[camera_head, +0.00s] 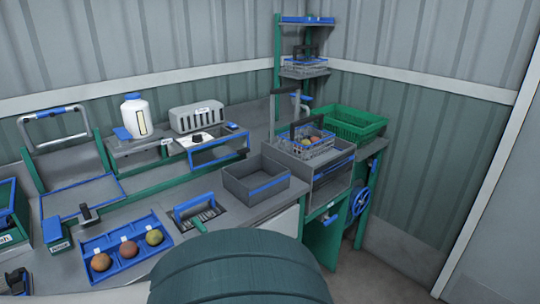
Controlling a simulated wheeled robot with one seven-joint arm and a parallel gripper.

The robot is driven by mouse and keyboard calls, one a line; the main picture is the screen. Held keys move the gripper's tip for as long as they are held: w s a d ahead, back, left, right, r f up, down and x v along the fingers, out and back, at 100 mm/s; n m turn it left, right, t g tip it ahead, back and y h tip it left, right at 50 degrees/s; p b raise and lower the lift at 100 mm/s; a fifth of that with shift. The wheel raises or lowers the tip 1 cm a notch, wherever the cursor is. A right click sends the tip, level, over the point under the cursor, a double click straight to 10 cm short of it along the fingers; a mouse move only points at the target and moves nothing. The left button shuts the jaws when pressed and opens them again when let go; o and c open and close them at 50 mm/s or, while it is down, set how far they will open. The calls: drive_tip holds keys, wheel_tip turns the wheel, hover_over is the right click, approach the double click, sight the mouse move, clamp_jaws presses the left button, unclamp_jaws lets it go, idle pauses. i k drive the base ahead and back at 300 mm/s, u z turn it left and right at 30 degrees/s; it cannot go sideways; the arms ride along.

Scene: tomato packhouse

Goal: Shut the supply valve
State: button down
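A blue handwheel (361,201), which looks like the supply valve, is mounted low on the right end of the green-framed bench, below the green crate. It is seen at a steep angle, and I cannot tell how far it is turned. A small blue handle (330,218) on a green panel sits just left of it. My gripper is not in view. A large teal ribbed rounded shape at the bottom middle appears to be part of my own arm and hides the floor and bench front there.
Green crate (349,124) and wire basket of produce (312,148) stand above the wheel. A grey bin (255,187), blue tray of round produce (92,246) and white jug (134,118) are on the bench. Floor (385,265) right of the bench is clear up to the wall.

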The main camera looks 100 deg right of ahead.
sight(373, 165)
drive_tip(key=k, duration=1)
drive_tip(key=z, duration=3.9)
drive_tip(key=i, duration=1.5)
drive_tip(key=z, duration=0.05)
